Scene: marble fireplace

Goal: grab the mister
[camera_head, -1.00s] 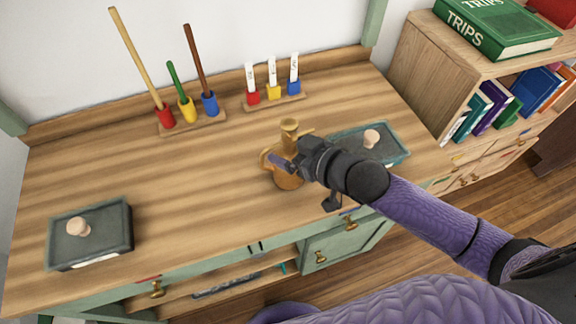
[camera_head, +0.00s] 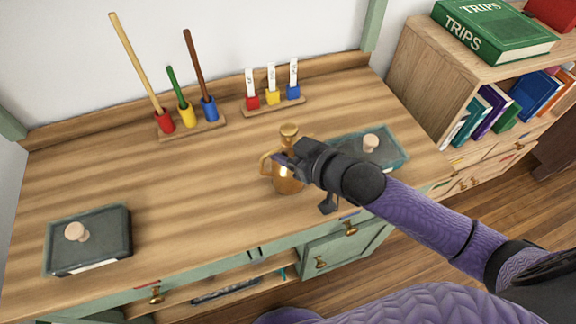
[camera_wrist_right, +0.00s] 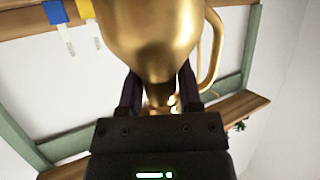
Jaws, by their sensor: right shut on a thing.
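The mister (camera_head: 288,184) is a shiny brass vessel with a narrow neck, a round top and a side handle. It is at the middle of the desk in the head view, partly hidden by my right gripper (camera_head: 283,160). In the right wrist view the mister (camera_wrist_right: 152,40) fills the top middle, with its handle on the right. My right gripper (camera_wrist_right: 160,92) is shut on it, one finger on each side of its narrow part. I cannot tell whether its base touches the desk. My left gripper is not in view.
A wooden desk (camera_head: 190,190) has clear room left of the mister. A dark lidded box (camera_head: 100,245) lies at left and another (camera_head: 395,150) behind my right arm. Racks with tools (camera_head: 195,130) and labelled holders (camera_head: 275,107) stand at the back. A bookshelf (camera_head: 430,75) is at right.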

